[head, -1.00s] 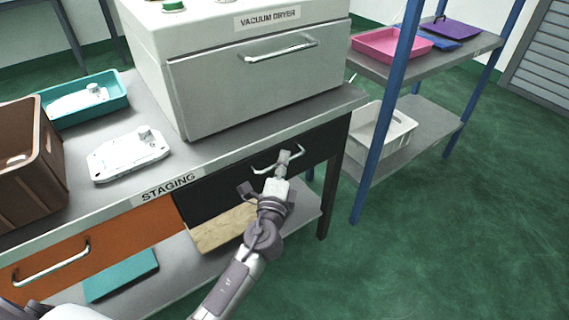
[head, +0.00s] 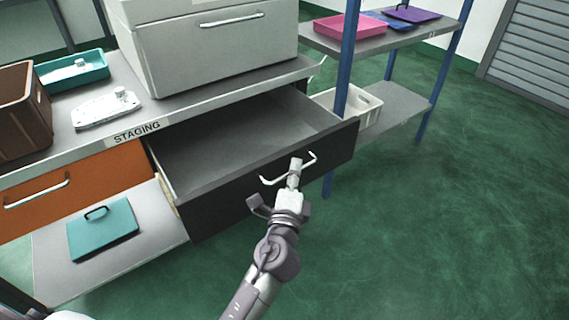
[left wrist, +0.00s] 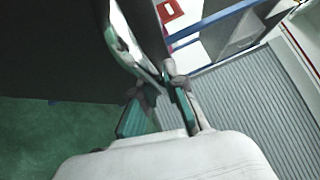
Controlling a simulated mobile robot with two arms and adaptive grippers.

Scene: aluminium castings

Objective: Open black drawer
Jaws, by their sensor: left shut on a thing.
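The black drawer (head: 275,187) under the staging bench is pulled well out, and its grey inside looks empty. Its pale bar handle (head: 311,158) is on the front panel. My left gripper (head: 295,167) is shut on the handle, near its middle. In the left wrist view, the fingers of my left gripper (left wrist: 158,88) close around the pale handle (left wrist: 122,38), beside the dark drawer front (left wrist: 55,50). My right gripper is not in view.
The orange drawer (head: 75,190) beside it is shut. A white casting (head: 105,110), a teal tray (head: 72,72) and a brown crate (head: 22,112) stand on the bench. A blue-post shelf (head: 343,70) stands close to the drawer's right end. Green floor on the right is clear.

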